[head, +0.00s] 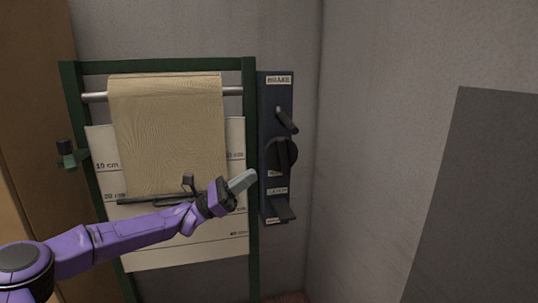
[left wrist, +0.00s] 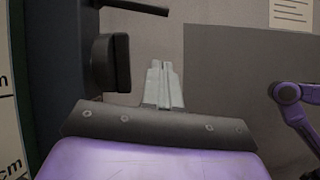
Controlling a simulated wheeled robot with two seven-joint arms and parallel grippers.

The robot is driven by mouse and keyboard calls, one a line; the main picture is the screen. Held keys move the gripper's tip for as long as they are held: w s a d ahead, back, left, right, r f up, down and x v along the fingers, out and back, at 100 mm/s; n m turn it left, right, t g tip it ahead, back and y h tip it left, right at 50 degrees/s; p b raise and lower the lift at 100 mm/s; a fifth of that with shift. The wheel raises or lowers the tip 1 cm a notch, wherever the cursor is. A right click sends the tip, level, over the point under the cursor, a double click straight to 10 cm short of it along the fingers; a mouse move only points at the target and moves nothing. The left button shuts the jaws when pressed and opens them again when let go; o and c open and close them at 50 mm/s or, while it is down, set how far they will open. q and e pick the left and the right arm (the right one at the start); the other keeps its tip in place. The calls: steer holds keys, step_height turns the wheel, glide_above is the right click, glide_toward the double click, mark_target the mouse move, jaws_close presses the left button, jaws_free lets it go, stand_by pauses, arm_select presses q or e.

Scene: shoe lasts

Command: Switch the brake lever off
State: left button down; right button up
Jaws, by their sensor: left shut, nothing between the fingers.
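The brake lever (head: 287,121) is a dark handle on the upper part of a dark panel (head: 266,105), under a label reading BRAKE. It slants down to the right. A dark handle at the top of the left wrist view (left wrist: 135,7) appears to be the same lever. My left gripper (head: 244,180) is shut and empty, in front of the frame's right post, below and left of the brake lever and apart from it. Its grey fingers are together in the left wrist view (left wrist: 163,84). My right gripper is not in view.
Below the lever are a round dark knob (head: 281,155), also at left in the left wrist view (left wrist: 104,62), and a lower lever (head: 282,208). A green frame (head: 249,85) with a tan cloth (head: 165,130) stands left. A grey slab (head: 480,200) is at right.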

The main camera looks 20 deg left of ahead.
mark_target(286, 121)
arm_select(q)
steer(key=p+x, duration=0.2)
steer(key=x, duration=0.2)
steer(key=s+r+p+x, duration=0.1)
steer(key=p+x, duration=0.1)
steer(key=x, duration=0.2)
steer(key=a+r+p+x, duration=0.1)
steer(key=p+x, duration=0.2)
steer(key=x, duration=0.1)
steer(key=shift+s+d+r, duration=0.15)
steer(key=shift+r, duration=0.05)
